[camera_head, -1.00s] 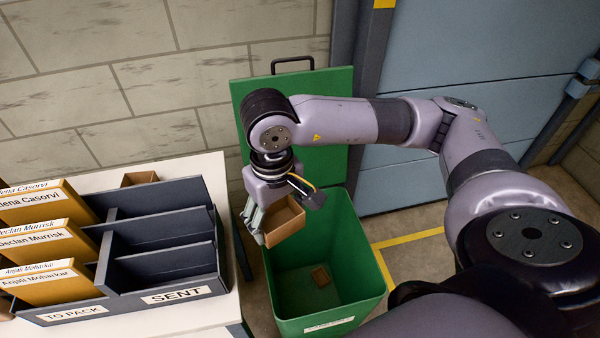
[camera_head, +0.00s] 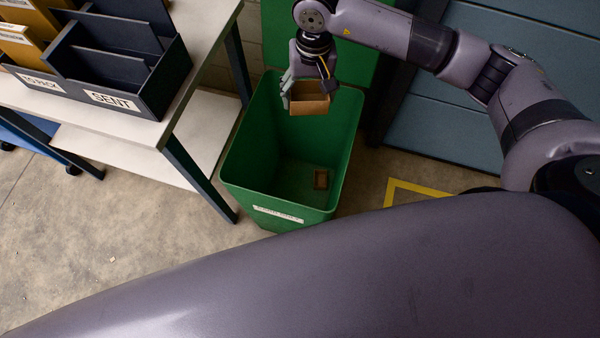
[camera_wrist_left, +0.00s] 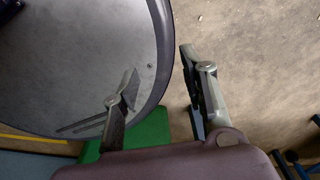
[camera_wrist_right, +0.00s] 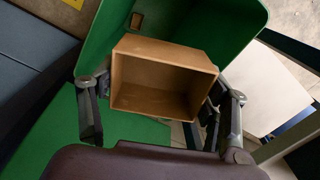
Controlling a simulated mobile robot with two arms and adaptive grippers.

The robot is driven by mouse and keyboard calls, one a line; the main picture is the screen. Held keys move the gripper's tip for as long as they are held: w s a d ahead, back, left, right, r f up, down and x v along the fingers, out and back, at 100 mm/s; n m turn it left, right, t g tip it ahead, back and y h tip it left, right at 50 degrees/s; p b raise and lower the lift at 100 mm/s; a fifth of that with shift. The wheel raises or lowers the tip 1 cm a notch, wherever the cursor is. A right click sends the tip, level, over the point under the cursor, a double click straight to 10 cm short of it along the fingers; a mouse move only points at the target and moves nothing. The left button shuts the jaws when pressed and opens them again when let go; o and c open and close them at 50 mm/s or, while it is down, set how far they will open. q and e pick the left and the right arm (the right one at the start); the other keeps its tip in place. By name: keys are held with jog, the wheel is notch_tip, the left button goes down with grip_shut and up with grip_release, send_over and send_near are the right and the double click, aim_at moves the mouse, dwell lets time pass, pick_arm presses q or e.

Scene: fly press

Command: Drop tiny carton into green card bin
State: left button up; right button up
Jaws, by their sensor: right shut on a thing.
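The tiny carton (camera_head: 309,101) is a small open brown box. My right gripper (camera_head: 303,92) is shut on it and holds it over the far part of the green card bin (camera_head: 262,130). In the right wrist view the carton (camera_wrist_right: 160,85) sits between the two fingers of the right gripper (camera_wrist_right: 160,112), its open side facing the camera. The bin's wall (camera_wrist_right: 235,22) shows behind it. The bin's green lid (camera_head: 345,40) stands open at the back. My left gripper (camera_wrist_left: 158,92) shows in its wrist view, fingers apart with nothing between them.
A small brown box (camera_head: 321,179) lies on the bin floor. A white table (camera_head: 203,55) with a dark sorter (camera_head: 160,85) labelled SENT stands to the left, close to the bin. Yellow floor tape (camera_head: 400,187) runs to the right. My own arm fills the lower front.

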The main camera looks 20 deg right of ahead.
aim_at(300, 93)
pick_arm(q)
notch_tip(300, 93, down, 6)
jog(key=b, duration=0.5)
jog(key=shift+w+a+f, duration=0.2)
jog(key=shift+w+a, duration=0.1)
jog(key=shift+a, duration=0.15)
pick_arm(e)
jog(key=w+a+f+m, duration=0.1)
jog(key=w+f, duration=0.2)
jog(key=f, duration=1.2)
jog(key=shift+w, duration=0.15)
jog(key=o, duration=1)
pick_arm(q)
jog(key=shift+a, duration=0.25)
pick_arm(e)
notch_tip(300, 93, up, 12)
jog(key=shift+r, duration=0.1)
